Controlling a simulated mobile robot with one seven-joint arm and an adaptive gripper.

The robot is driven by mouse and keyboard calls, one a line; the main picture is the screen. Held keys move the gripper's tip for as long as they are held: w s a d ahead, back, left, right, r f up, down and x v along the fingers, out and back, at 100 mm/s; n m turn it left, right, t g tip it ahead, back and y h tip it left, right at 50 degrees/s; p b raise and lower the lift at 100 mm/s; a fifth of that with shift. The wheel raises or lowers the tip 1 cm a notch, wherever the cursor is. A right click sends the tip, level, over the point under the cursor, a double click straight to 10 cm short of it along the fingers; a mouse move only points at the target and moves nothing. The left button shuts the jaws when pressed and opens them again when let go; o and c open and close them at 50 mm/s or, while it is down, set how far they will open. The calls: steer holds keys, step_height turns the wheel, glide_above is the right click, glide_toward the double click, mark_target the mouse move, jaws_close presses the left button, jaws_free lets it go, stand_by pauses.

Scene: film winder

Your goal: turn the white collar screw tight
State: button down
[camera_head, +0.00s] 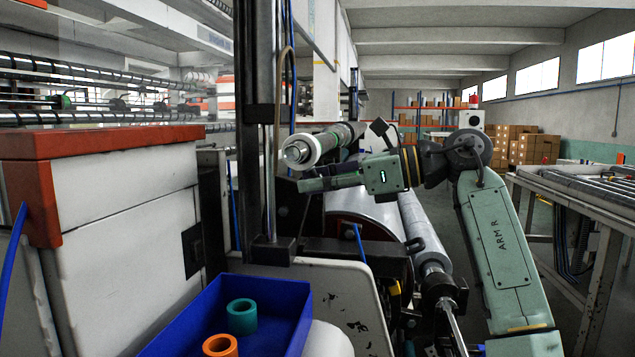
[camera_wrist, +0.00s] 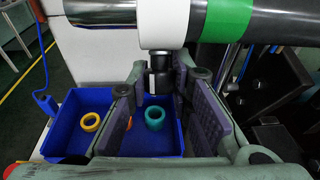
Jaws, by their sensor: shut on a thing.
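The white collar (camera_wrist: 163,22) sits around a dark shaft (camera_wrist: 112,14) in the wrist view, beside a green band (camera_wrist: 227,20). Its screw (camera_wrist: 160,82) is dark and points down from the collar. My gripper (camera_wrist: 161,74) is shut on this screw from below, with the pads on either side partly hiding it. In the head view the collar (camera_head: 327,141) is near the free end of the shaft, and my gripper (camera_head: 312,184) reaches in from the right just under it. The screw cannot be made out there. Whether it is seated in the collar is unclear.
A dark machine post (camera_head: 258,120) stands close left of my fingertips. Large rollers (camera_head: 425,235) lie below my arm.

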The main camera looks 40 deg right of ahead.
stand_by(0.4)
steer(key=c, duration=1.4)
jaws_free()
steer(key=v, duration=1.2)
steer(key=shift+r, duration=0.1)
